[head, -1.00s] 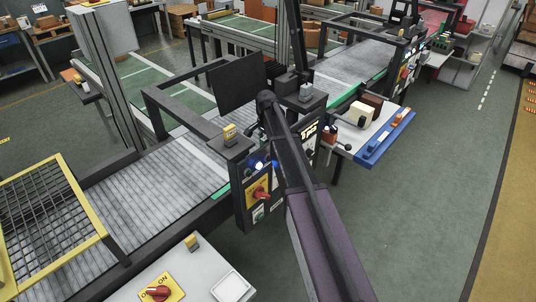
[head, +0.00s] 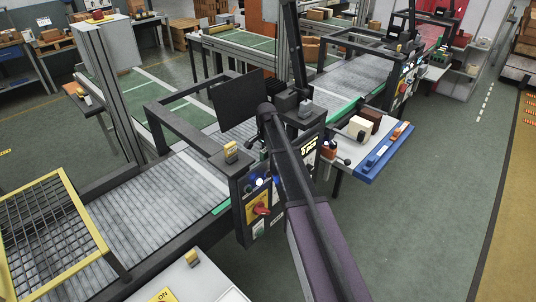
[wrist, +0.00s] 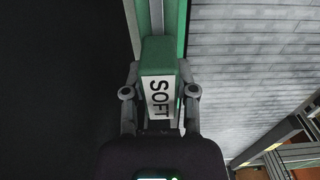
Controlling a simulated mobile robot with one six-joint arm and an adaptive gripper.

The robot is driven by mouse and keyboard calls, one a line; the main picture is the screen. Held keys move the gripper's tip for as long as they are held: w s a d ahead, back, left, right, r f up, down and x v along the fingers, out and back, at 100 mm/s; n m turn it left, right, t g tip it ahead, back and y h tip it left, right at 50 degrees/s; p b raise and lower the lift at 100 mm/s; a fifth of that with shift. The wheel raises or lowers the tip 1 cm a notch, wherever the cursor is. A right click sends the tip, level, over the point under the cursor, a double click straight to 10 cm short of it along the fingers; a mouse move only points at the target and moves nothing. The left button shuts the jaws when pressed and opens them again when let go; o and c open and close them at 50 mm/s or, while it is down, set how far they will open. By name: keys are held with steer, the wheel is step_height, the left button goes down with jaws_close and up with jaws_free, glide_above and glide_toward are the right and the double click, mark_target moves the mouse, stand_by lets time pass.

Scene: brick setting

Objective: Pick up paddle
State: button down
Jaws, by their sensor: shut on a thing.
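In the wrist view, my gripper (wrist: 160,91) is shut on a green block (wrist: 158,55) with a white face lettered SOFT. One finger is on each side of it. I cannot tell whether this block is the paddle, and no other paddle shape is clear. The block is over or close to a green-edged strip (wrist: 181,18) beside the grey roller conveyor. In the head view, my gripper and what it holds are hidden at the far end of my arm, near the control post.
The roller conveyor (head: 150,205) runs diagonally, with a black screen (head: 237,98) and a control box with a red knob (head: 262,209) beside it. A side table with a blue edge (head: 385,154) holds small items. Open green floor (head: 425,210) lies to the right.

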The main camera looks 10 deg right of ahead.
steer(key=shift+r+p, duration=3.8)
steer(key=shift+r, duration=0.5)
